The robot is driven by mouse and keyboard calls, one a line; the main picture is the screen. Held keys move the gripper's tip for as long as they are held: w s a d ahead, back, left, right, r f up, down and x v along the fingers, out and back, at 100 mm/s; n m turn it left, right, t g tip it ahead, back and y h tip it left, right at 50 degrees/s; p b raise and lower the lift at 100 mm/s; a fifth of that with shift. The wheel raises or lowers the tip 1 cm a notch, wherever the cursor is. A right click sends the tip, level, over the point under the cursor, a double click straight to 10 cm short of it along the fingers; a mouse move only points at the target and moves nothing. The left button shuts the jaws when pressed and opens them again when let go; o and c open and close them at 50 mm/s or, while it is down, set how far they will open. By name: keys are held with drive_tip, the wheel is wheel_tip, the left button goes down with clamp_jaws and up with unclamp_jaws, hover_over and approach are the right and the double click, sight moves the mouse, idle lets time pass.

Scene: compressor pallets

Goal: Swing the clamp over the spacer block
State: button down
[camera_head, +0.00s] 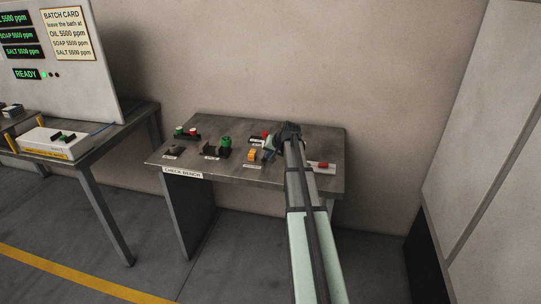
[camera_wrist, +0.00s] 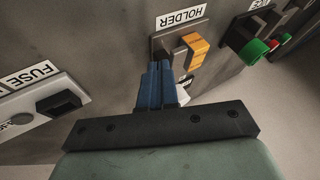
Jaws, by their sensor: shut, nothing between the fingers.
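On the check bench, an orange piece (camera_head: 252,155) stands on a dark base; in the wrist view the orange piece (camera_wrist: 196,50) sits beside a label reading HOLDER (camera_wrist: 181,17). I cannot tell whether this piece is the clamp or the spacer block, and no other part is clearly either one. My gripper (camera_head: 268,156) is low over the bench, just right of the orange piece. In the wrist view its blue fingers (camera_wrist: 155,68) are together and empty, left of and nearer than the orange piece. Whether they touch the holder's base is not clear.
The check bench (camera_head: 180,147) also carries a black unit with a green knob (camera_head: 226,142), red and green buttons (camera_head: 186,132) and a red-topped part (camera_head: 322,165). A fuse unit (camera_wrist: 60,108) lies left of my fingers. Another table (camera_head: 100,130) stands at left.

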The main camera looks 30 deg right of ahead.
sight(262, 156)
drive_tip(key=shift+a+m+h, duration=0.35)
drive_tip(key=shift+m+h, duration=0.15)
drive_tip(key=shift+m, duration=0.2)
drive_tip(key=shift+w+a+m+h, duration=0.15)
drive_tip(key=shift+a+m+h, duration=0.25)
drive_tip(key=shift+m, duration=0.3)
drive_tip(key=m+h, duration=0.1)
drive_tip(key=w+a+m+h, duration=0.1)
drive_tip(key=m, duration=0.1)
drive_tip(key=shift+a+g, duration=0.25)
drive_tip(key=shift+g, duration=0.05)
drive_tip(key=m+h, duration=0.1)
drive_tip(key=m, duration=0.1)
drive_tip(key=w+a+m+g+h, duration=0.1)
drive_tip(key=m, duration=0.1)
drive_tip(key=shift+w+a, duration=0.1)
drive_tip(key=shift+w, duration=0.1)
drive_tip(key=m, duration=0.1)
drive_tip(key=w+m+g+h, duration=0.1)
drive_tip(key=shift+a+m+g, duration=0.2)
drive_tip(key=shift+m+g, duration=0.1)
drive_tip(key=shift+w+a, duration=0.15)
drive_tip(key=shift+w, duration=0.45)
drive_tip(key=shift+a, duration=0.1)
